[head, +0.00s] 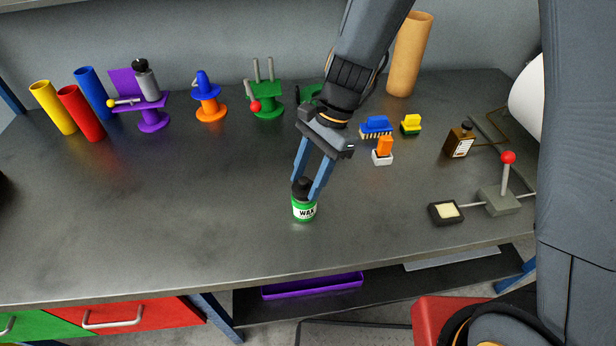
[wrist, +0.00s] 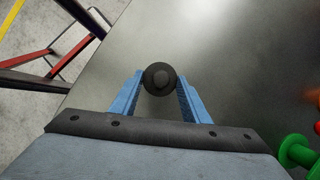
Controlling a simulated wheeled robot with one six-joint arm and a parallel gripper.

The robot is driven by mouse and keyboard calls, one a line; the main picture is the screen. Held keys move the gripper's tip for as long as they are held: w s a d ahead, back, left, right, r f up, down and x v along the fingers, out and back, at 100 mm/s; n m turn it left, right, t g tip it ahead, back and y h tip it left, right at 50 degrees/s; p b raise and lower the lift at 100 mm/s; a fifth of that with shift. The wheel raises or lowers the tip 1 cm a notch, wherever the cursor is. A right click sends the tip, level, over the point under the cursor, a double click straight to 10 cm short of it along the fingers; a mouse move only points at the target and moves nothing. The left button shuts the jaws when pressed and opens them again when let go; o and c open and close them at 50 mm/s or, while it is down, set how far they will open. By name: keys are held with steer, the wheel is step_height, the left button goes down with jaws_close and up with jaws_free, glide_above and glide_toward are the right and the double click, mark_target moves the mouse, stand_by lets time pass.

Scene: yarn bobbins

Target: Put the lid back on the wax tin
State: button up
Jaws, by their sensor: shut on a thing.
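The wax tin (head: 304,211) is a small green pot with a white label reading "WAX". It stands upright on the grey table, a little in from the front edge. The black lid (head: 303,186) with a knob is at the top of the tin. My gripper (head: 307,191) points down and its blue fingers are shut on the lid. In the wrist view the round lid (wrist: 160,78) sits between the fingertips and hides the tin. I cannot tell whether the lid is fully seated or just above the rim.
Coloured tubes (head: 82,112), a purple stand (head: 150,113), an orange and blue stand (head: 209,104) and a green stand (head: 266,99) line the back. Brushes (head: 376,126), a brown bottle (head: 460,141) and a red-knobbed lever (head: 502,190) stand right. The table left of the tin is clear.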

steer(key=o, duration=1.1)
steer(key=shift+o, duration=0.3)
steer(key=o, duration=0.4)
steer(key=shift+r, duration=0.15)
steer(key=shift+r+p, duration=3.4)
